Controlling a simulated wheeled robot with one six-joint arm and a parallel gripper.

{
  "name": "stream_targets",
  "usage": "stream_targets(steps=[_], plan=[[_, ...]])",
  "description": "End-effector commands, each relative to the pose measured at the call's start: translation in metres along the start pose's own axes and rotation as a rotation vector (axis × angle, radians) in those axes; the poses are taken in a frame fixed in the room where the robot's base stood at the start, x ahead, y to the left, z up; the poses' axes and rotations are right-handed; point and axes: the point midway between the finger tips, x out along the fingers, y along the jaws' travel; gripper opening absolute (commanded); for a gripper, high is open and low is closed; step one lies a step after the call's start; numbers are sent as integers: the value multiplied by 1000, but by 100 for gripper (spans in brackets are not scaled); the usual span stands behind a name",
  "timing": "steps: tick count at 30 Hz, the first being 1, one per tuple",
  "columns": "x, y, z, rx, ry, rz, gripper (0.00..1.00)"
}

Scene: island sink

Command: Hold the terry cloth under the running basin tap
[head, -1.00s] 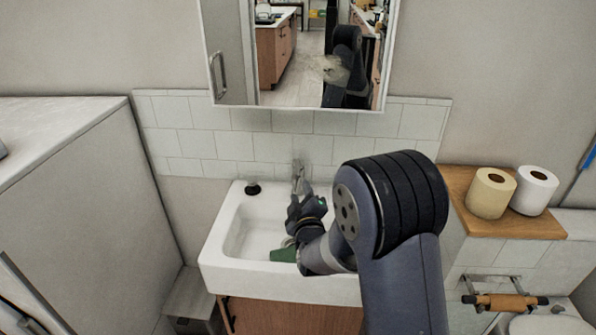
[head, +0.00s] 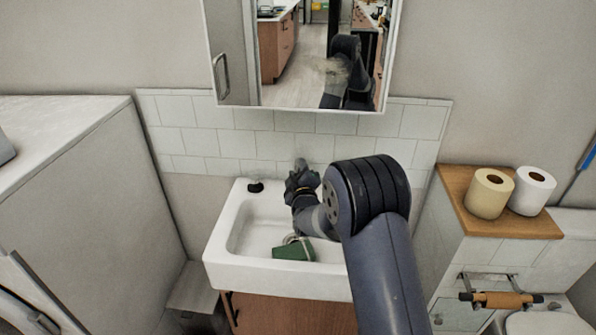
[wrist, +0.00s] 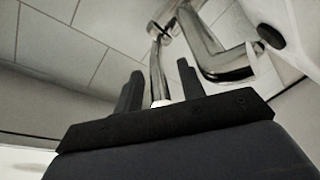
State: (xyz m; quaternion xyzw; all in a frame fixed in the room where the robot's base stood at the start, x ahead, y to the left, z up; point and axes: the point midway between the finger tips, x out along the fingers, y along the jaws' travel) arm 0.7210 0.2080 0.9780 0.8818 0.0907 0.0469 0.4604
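The white basin (head: 222,268) stands against the tiled wall. A green item (head: 291,251) with a pale edge lies at its front; I cannot tell for sure whether it is the terry cloth. The chrome tap (head: 300,164) at the back is mostly hidden by my gripper (head: 301,180). In the wrist view, the tap's thick curved body (wrist: 213,52) is just beyond my gripper (wrist: 160,88). My two fingers are apart, with a thin shiny upright part of the tap showing between them. I see no cloth in the fingers. Whether water runs is not clear.
A black stopper (head: 255,187) sits on the basin's back left rim. A mirror (head: 310,108) hangs above. Toilet rolls (head: 490,192) stand on a wooden ledge (head: 515,222) at right. A tall white cabinet (head: 85,185) closes off the left side.

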Motion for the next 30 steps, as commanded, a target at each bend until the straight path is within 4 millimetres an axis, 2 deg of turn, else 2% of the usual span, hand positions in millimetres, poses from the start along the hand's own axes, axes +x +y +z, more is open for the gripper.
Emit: stream_targets(steps=[5, 18, 30], plan=[[0, 0, 0, 0, 0, 0, 37], [0, 0, 0, 0, 0, 0, 1], [0, 1, -1, 1, -1, -2, 0]])
